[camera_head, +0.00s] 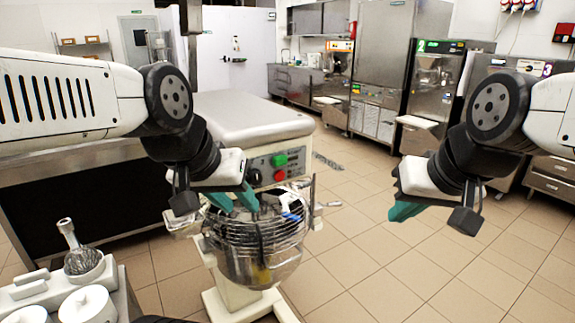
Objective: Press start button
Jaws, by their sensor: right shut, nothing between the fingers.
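The mixer (240,118) has a control panel on its front with a green button (279,160) above a red button (280,175). A dark knob (254,177) sits left of the red button. My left gripper (243,208) is in front of the mixer, left of and below the buttons and apart from them. Its two teal fingers are spread over the wire guard, and nothing shows between them. My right gripper (402,212) is well to the right of the mixer, over open floor. Its teal fingers are together and empty.
The mixer's steel bowl (262,265) with its wire guard (272,236) stands below the panel. A whisk (80,255) and white containers (88,305) are at the lower left. Batch freezers (435,90) line the back right. The tiled floor (400,270) on the right is clear.

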